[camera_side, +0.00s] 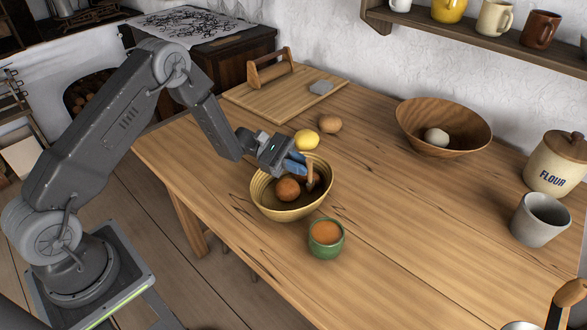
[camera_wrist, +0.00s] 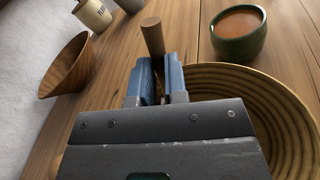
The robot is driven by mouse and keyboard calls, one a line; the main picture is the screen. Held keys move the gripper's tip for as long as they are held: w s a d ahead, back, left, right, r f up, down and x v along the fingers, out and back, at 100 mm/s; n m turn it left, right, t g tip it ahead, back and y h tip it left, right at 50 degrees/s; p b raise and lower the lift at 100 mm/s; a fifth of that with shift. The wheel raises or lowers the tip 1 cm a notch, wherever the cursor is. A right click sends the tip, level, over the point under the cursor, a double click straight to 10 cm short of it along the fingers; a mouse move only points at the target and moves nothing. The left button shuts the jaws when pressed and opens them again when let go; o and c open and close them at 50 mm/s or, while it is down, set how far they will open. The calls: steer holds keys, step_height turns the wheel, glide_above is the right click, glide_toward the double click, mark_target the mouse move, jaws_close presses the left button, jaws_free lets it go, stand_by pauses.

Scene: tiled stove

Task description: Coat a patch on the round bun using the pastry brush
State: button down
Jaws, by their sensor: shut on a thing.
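The round brown bun (camera_side: 288,189) sits inside a ribbed yellow bowl (camera_side: 262,203) on the wooden table. My gripper (camera_side: 299,163) is over the bowl's back right part, its blue fingers shut on the pastry brush (camera_side: 311,174). The brush is close to upright, its lower end down inside the bowl to the right of the bun. I cannot tell whether it touches the bun. In the wrist view the brush's wooden handle (camera_wrist: 153,38) sticks out past my fingers; its bristles and the bun are hidden. A green cup (camera_side: 326,249) of orange-brown liquid stands in front of the bowl.
A lemon (camera_side: 307,140) and a brown potato-like item (camera_side: 330,123) lie behind the bowl. A wooden bowl (camera_side: 445,115) with a pale ball, a flour jar (camera_side: 557,165) and a grey cup (camera_side: 539,220) stand to the right. The table between is clear.

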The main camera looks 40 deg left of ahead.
steer(key=s+r, duration=0.4)
steer(key=r, duration=0.8)
steer(key=shift+s+a, duration=0.15)
stand_by(0.6)
steer(key=shift+s, duration=0.1)
step_height(320, 180, down, 6)
steer(key=s+a+n+y, duration=0.1)
steer(key=s, duration=0.1)
steer(key=shift+s+y, duration=0.35)
steer(key=shift+y, duration=0.05)
stand_by(0.3)
steer(key=shift+f, duration=2.3)
stand_by(1.0)
